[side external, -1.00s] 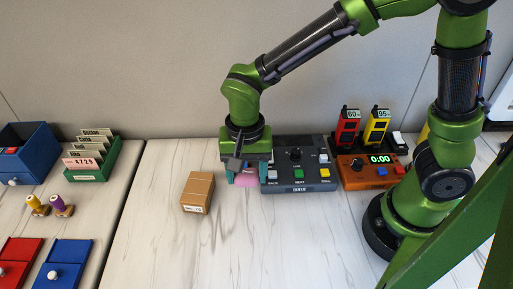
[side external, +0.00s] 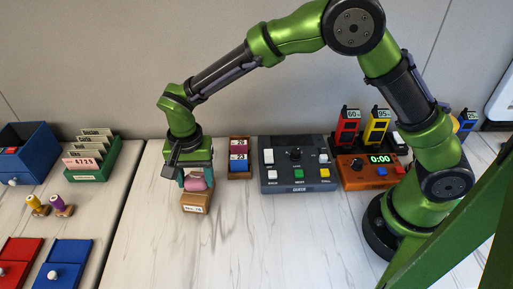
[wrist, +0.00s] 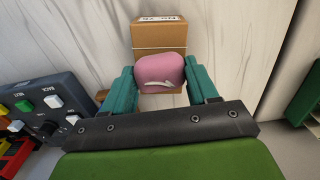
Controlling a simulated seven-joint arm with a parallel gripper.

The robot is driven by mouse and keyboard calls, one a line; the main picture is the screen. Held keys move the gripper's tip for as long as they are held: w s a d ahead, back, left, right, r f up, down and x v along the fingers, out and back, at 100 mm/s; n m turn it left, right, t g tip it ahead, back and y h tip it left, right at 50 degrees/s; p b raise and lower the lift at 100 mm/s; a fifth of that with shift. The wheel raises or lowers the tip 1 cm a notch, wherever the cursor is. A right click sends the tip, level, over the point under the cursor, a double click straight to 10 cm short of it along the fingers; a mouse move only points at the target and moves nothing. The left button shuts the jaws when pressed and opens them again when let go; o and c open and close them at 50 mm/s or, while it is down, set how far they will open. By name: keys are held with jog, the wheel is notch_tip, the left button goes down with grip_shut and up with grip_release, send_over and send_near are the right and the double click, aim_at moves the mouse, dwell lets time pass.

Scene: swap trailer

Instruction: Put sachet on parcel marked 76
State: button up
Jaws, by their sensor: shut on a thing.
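The pink sachet (side external: 196,184) is between the teal fingers of my gripper (side external: 195,187). In the wrist view the sachet (wrist: 160,69) is pinched between both fingertips (wrist: 162,88). The brown parcel (side external: 194,205) stands on the table directly below the sachet in the side view. In the wrist view the parcel (wrist: 159,36) shows behind the sachet, with a white label at its far edge.
A grey control panel (side external: 299,179) with buttons stands right of the parcel. A small brown box with number cards (side external: 238,172) is between them, further back. A green card tray (side external: 93,171) is on the left surface. The table in front is clear.

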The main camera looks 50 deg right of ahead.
aim_at(195, 177)
jog(key=shift+f, duration=0.1)
jog(key=o, duration=1)
notch_tip(195, 177, up, 12)
jog(key=s+d+r+n+t+y, duration=0.1)
jog(key=s+d+r, duration=0.2)
jog(key=d+r, duration=0.35)
jog(key=shift+s+d+r+n+t+y, duration=0.2)
jog(key=shift+s+d+n+t, duration=0.65)
jog(key=shift+s+d, duration=1.55)
jog(key=shift+s+d+r+n+t+y, duration=0.15)
jog(key=shift+s+d+n+t, duration=0.35)
jog(key=shift+s+d+t, duration=1.3)
jog(key=shift+s+d+r+n+t+y, duration=0.2)
jog(key=shift+s+d+n+t, duration=0.35)
jog(key=shift+s+d, duration=2.4)
